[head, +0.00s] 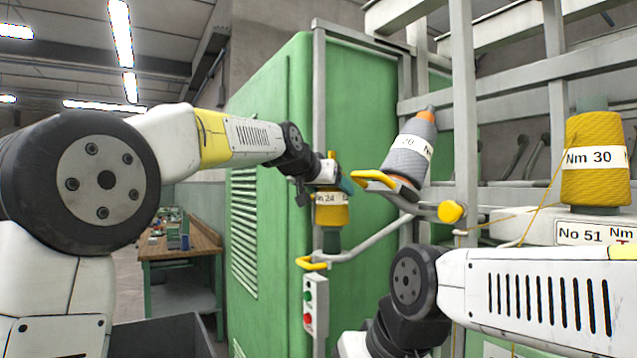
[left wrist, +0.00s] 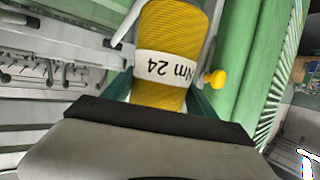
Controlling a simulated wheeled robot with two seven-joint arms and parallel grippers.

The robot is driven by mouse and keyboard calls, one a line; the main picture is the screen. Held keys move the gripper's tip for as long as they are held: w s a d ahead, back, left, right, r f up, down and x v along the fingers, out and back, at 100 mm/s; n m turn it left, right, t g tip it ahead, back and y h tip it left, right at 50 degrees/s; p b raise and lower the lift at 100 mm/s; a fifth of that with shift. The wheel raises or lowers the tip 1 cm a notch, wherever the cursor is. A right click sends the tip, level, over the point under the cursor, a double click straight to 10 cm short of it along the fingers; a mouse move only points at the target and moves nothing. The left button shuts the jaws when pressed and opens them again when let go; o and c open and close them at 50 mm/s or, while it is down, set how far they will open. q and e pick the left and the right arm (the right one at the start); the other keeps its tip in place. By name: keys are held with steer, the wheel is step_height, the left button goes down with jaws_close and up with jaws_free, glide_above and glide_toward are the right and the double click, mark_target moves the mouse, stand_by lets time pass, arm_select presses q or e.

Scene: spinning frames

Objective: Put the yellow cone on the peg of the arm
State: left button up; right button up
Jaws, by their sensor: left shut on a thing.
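The yellow cone (head: 332,210), with a white "Nm 24" band, hangs roughly upright in front of the green cabinet. A green end shows below it. My left gripper (head: 328,180) is shut on its upper part. In the left wrist view the cone (left wrist: 163,92) stands out beyond the dark gripper edge, its label upside down. A gap shows between this loop and the cone; I cannot make out a peg there. My right gripper is not in view.
A grey cone (head: 410,150) sits tilted on an upper arm with a yellow end (head: 375,180), close right of my left gripper. A yellow knob (head: 450,212) sticks out by the frame post. Another yellow cone, "Nm 30" (head: 592,165), stands at right. A button box (head: 314,305) hangs below.

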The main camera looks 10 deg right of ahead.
mark_target(325, 206)
arm_select(q)
steer(key=shift+f, duration=2.65)
steer(key=o, duration=2)
steer(key=shift+f, duration=0.1)
steer(key=shift+a, duration=0.1)
steer(key=v, duration=0.7)
steer(key=shift+s+a, duration=0.2)
steer(key=shift+s, duration=0.1)
